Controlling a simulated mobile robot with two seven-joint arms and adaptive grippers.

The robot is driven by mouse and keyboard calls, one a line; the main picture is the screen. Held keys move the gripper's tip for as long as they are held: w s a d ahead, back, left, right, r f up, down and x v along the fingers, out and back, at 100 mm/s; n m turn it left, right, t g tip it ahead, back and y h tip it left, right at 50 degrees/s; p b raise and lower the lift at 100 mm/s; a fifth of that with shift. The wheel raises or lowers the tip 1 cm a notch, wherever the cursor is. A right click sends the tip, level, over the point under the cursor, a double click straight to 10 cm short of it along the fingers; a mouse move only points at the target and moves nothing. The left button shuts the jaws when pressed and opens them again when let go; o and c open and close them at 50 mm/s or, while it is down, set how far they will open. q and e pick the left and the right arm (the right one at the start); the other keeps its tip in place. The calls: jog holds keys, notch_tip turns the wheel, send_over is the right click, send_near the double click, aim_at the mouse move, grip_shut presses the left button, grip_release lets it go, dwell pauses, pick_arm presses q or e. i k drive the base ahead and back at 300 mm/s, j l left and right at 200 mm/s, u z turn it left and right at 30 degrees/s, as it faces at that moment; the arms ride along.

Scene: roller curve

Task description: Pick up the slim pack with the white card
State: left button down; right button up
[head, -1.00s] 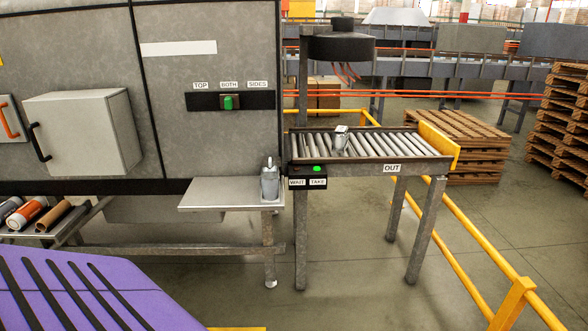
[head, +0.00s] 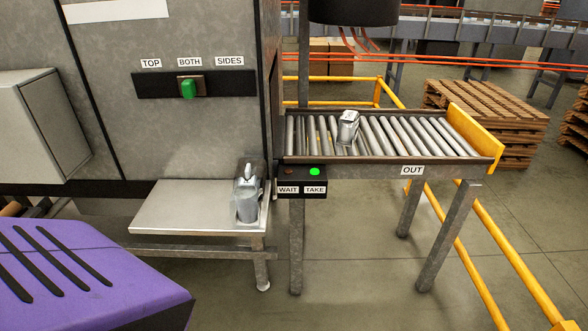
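A small silvery, clear-wrapped pack (head: 348,127) with a pale top stands on the roller curve (head: 400,138), near its left end. It may be the slim pack, but a white card cannot be made out for sure. A grey, shiny upright object (head: 246,194) stands at the right end of the metal shelf (head: 180,208); I cannot tell what it is. Neither of my grippers is in view.
A green lamp (head: 315,171) is lit over the TAKE label. A grey machine with a green switch (head: 188,89) stands left. A yellow end plate (head: 474,130) closes the rollers' right end. Yellow rails (head: 515,265) run on the right. A dark round unit (head: 352,12) hangs above.

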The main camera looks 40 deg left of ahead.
aim_at(348, 126)
jog(key=i+j+u, duration=0.2)
jog(key=j, duration=0.2)
jog(key=j+u, duration=0.25)
jog(key=j, duration=0.15)
jog(key=i+j+u, duration=0.2)
jog(key=i+j, duration=0.05)
jog(key=j, duration=0.1)
